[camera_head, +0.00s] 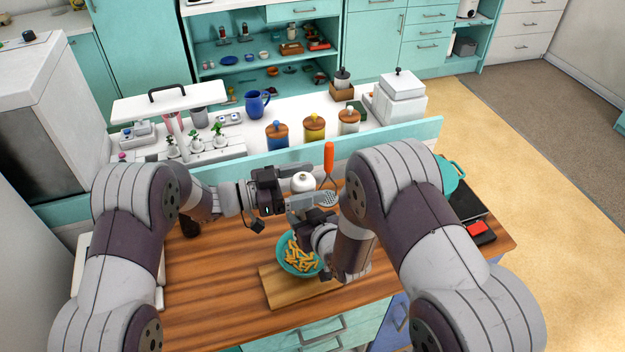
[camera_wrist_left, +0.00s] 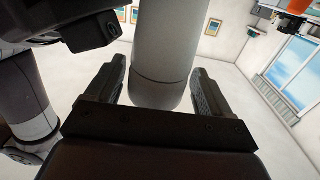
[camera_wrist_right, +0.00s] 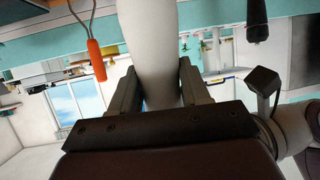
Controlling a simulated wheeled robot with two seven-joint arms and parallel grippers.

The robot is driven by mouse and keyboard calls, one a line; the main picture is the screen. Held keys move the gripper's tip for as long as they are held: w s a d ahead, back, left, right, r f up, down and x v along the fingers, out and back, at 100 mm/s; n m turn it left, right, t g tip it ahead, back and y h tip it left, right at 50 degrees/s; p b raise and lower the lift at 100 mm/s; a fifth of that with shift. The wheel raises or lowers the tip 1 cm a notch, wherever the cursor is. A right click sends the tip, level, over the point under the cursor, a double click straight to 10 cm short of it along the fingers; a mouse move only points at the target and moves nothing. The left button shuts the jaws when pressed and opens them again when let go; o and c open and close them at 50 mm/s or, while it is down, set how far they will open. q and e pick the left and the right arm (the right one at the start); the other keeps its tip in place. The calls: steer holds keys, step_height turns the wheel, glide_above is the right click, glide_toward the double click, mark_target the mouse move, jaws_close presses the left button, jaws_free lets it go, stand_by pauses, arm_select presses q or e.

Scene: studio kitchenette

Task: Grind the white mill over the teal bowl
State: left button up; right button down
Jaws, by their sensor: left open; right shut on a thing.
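The white mill (camera_head: 302,183) stands upright over the teal bowl (camera_head: 279,260), its rounded top showing in the head view. My right gripper (camera_wrist_right: 155,78) is shut on its pale body (camera_wrist_right: 150,40). My left gripper (camera_wrist_left: 162,75) is higher, open, with its fingers on either side of the mill's upper part (camera_wrist_left: 163,45); a gap shows beside the fingers. The bowl holds yellow pasta (camera_head: 300,258) and sits at the wooden board (camera_head: 285,294). The mill's lower end is hidden by my right gripper and arm in the head view.
Canisters (camera_head: 314,128) and a blue jug (camera_head: 257,102) stand on the back counter. A teal pot (camera_head: 452,178) is at right. Bare wooden counter (camera_head: 215,285) lies left of the board.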

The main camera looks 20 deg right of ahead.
arm_select(q)
steer(key=shift+d, duration=0.75)
steer(key=shift+c, duration=0.4)
steer(key=c, duration=1)
steer(key=shift+o, duration=0.2)
steer(key=shift+g, duration=0.3)
steer(key=m+g, duration=0.2)
steer(key=g, duration=0.1)
steer(key=m+g+y, duration=0.1)
steer(key=m+g, duration=0.1)
steer(key=shift+s+g, duration=0.2)
steer(key=shift+g, duration=0.2)
steer(key=shift+s+a+m+g+y, duration=0.15)
steer(key=shift+m+g+y, duration=0.95)
steer(key=shift+m+g, duration=0.65)
steer(key=shift+g, duration=0.45)
